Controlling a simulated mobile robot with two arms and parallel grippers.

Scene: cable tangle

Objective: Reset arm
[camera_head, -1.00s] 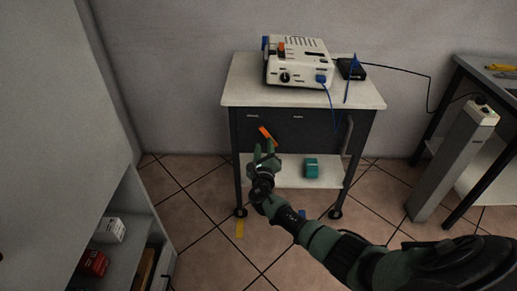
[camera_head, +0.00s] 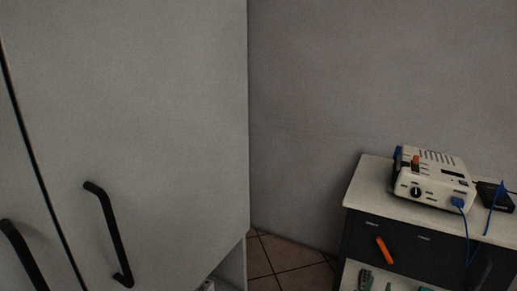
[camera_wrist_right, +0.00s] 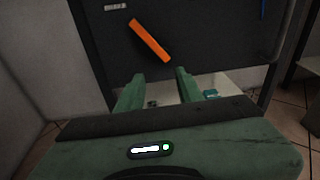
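My left gripper is not in view.
A cart (camera_head: 367,185) carries a white device (camera_head: 432,180) with a blue cable (camera_head: 467,232) hanging down the front. A black box (camera_head: 496,197) is beside it. A tall grey cabinet (camera_head: 170,110) with black handles fills the left. Tiled floor (camera_head: 290,254) shows between them.

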